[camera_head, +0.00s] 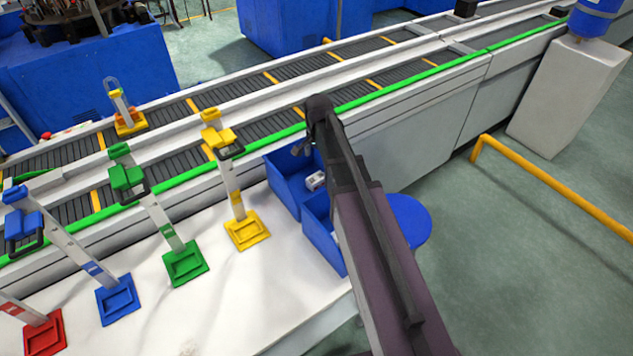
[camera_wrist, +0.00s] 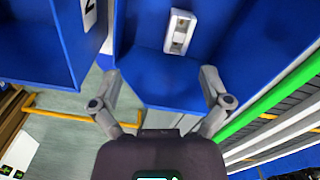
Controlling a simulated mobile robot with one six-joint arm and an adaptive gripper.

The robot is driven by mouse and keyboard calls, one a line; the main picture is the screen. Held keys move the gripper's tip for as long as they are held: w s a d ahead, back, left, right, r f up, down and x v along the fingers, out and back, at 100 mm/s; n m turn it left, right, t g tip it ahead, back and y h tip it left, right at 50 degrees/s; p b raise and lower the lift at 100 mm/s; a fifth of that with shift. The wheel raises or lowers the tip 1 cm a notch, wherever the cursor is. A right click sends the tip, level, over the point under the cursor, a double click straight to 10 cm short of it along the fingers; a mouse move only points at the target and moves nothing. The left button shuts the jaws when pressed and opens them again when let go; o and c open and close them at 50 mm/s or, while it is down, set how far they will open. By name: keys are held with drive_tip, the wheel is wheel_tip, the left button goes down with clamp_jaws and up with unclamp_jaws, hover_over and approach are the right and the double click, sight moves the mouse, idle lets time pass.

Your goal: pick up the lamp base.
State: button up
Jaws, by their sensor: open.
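A small whitish block with a recessed face, which looks like the lamp base (camera_wrist: 180,32), lies inside a blue bin (camera_wrist: 165,85) in the upper middle of the wrist view. In the head view, a small white piece that seems to be the same lamp base (camera_head: 315,180) shows in the blue bins beside my arm. My gripper (camera_wrist: 160,74) is open and empty, its two fingers spread wide over the near part of the bin. The lamp base is beyond the fingertips, apart from them. In the head view my arm hides most of the gripper.
Another blue bin (camera_wrist: 40,45) with a "2" label adjoins at left. Yellow, green, blue and red stands (camera_head: 245,230) line the white table (camera_head: 230,300). A green-edged conveyor (camera_head: 420,75) runs behind the bins. A blue round stool (camera_head: 408,218) is right of my arm.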

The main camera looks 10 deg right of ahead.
drive_tip(key=w+m, duration=0.1)
drive_tip(key=w, duration=0.1)
drive_tip(key=w+m, duration=0.1)
drive_tip(key=w, duration=0.1)
drive_tip(key=shift+w+r+m, duration=0.1)
drive_tip(key=shift+w+m, duration=0.05)
drive_tip(key=shift+m, duration=0.15)
drive_tip(key=shift+f, duration=0.2)
drive_tip(key=b, duration=0.9)
hover_over(316, 178)
wheel_tip(316, 178, down, 8)
drive_tip(key=shift+w+a+f, duration=0.15)
drive_tip(key=shift+f, duration=0.1)
drive_tip(key=shift+d+f+b, duration=0.2)
drive_tip(key=shift+f+b, duration=2.15)
drive_tip(key=shift+f, duration=0.15)
drive_tip(key=shift+r, duration=0.1)
drive_tip(key=c, duration=1.2)
